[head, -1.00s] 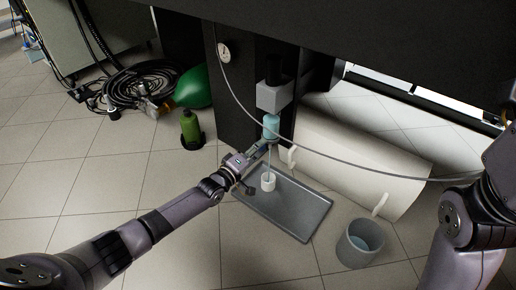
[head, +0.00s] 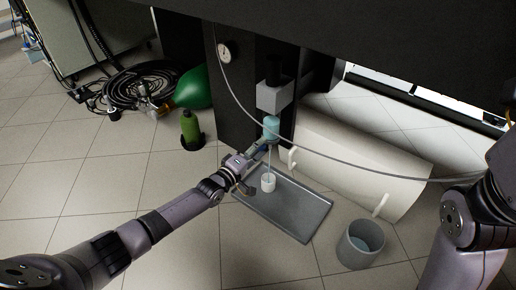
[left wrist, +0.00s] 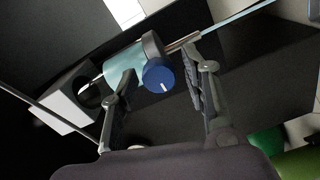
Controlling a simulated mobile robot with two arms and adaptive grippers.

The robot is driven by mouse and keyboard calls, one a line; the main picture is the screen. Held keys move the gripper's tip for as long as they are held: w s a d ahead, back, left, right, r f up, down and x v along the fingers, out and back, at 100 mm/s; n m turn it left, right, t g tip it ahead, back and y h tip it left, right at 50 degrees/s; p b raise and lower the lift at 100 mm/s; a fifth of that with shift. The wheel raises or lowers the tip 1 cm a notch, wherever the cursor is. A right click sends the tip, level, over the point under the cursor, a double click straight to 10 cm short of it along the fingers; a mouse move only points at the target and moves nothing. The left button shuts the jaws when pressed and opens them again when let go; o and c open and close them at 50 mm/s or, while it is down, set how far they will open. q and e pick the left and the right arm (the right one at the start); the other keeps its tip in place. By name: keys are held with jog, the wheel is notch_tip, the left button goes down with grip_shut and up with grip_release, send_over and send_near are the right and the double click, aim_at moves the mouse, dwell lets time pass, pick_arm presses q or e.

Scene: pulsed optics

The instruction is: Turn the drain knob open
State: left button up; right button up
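The drain knob (left wrist: 158,76) is a blue disc with a short white mark, in the left wrist view. It sits on a dark collar at the end of the teal bowl (left wrist: 124,60); the bowl also hangs below a grey block in the head view (head: 271,126). My left gripper (left wrist: 160,63) is open, with one finger on each side of the knob. Gaps show between fingers and knob, and I see no clear contact. In the head view the gripper (head: 260,151) is beside the bowl's lower end and the knob is hidden. My right gripper is out of view.
A thin pale-blue line, tube or stream, runs down to a white cup (head: 268,184) on a grey tray (head: 300,222). A bucket (head: 350,252), white cylinder (head: 370,165), grey hose (head: 330,165), green bottle (head: 190,130) and coiled cables (head: 135,88) are around.

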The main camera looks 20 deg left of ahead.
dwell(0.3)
pick_arm(q)
jog(key=v, duration=1.2)
jog(key=shift+r, duration=0.1)
